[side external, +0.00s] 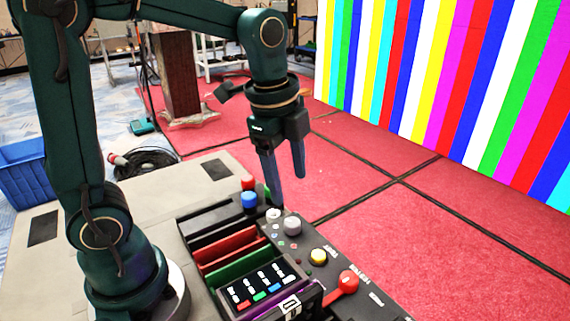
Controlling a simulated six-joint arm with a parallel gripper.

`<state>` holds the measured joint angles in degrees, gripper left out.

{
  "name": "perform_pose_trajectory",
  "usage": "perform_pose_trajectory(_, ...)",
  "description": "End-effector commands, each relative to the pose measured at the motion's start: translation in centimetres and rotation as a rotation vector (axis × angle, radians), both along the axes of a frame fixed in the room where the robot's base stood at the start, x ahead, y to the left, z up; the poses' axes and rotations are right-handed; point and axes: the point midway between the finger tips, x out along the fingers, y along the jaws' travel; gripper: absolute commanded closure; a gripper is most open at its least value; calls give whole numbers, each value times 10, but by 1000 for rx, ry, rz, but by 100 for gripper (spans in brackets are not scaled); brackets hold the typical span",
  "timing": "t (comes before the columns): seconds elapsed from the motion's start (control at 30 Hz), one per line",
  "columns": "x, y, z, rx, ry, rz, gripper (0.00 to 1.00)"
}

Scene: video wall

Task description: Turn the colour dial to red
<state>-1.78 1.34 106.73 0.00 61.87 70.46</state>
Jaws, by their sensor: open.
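A control panel (325,262) lies below my gripper. A round pale grey knob (292,225), which looks like the colour dial, stands on it with small coloured dots on the panel near it. Which colour it points to is too small to tell. A smaller whitish round part (273,214) sits just left of it. My gripper (288,188) is open and empty, pointing down above these two parts. Its nearer fingertip is close to the smaller part; whether it touches cannot be told.
Blue (249,199) and red (248,183) knobs stand behind left. Coloured slots (228,244) and a small display (262,285) lie left. A striped video wall (450,80) stands beyond red floor.

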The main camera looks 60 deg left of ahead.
Motion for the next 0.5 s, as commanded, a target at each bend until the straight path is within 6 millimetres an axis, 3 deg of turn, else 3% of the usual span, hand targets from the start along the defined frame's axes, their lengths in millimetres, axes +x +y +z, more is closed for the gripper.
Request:
perform_pose_trajectory(0.2,19,4,-37,3,128,-53,31)
perform_pose_trajectory(0.5,16,5,-67,-2,182,-46,31)
